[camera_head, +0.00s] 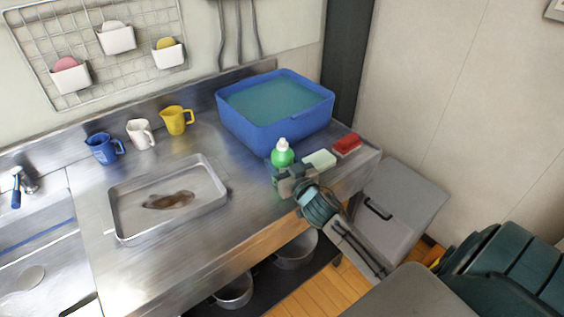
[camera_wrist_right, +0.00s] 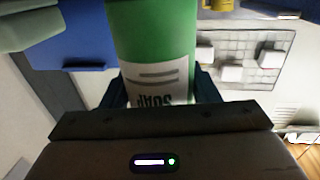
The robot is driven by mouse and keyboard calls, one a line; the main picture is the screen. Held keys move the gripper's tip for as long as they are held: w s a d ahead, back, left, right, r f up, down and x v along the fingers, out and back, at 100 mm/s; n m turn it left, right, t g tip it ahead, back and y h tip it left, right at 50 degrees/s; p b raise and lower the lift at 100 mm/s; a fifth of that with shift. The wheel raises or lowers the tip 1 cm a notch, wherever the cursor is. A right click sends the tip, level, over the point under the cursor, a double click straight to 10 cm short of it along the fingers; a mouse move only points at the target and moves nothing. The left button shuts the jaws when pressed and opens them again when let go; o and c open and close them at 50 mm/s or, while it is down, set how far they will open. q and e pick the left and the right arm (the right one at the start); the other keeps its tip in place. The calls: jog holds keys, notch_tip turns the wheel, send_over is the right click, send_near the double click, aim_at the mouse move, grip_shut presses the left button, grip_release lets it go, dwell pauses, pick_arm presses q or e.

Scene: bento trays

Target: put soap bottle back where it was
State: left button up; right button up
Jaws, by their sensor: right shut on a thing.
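The green soap bottle (camera_head: 282,155) with a white cap stands upright near the right end of the steel counter, in front of the blue tub. My right gripper (camera_head: 288,176) is shut on it from the front. In the right wrist view the soap bottle (camera_wrist_right: 150,45) fills the middle, with its white label reading SOAP upside down, between the two dark fingers of the right gripper (camera_wrist_right: 158,95). The bottle's lower part is hidden by the gripper in the head view, so I cannot tell whether its base touches the counter. My left gripper is not in view.
A blue tub of water (camera_head: 265,132) stands behind the bottle. A pale sponge (camera_head: 320,159) and a red brush (camera_head: 347,145) lie to its right. A metal tray (camera_head: 122,225) with a brown stain and three jugs stand left. Counter between tray and bottle is clear.

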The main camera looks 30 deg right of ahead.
jog(key=shift+f, duration=0.25)
jog(key=shift+f, duration=0.2)
jog(key=o, duration=1.2)
jog(key=shift+r, duration=0.1)
jog(key=shift+r, duration=0.2)
jog(key=s+a+b, duration=0.1)
jog(key=s+b, duration=0.3)
jog(key=s, duration=0.8)
jog(key=shift+b, duration=0.35)
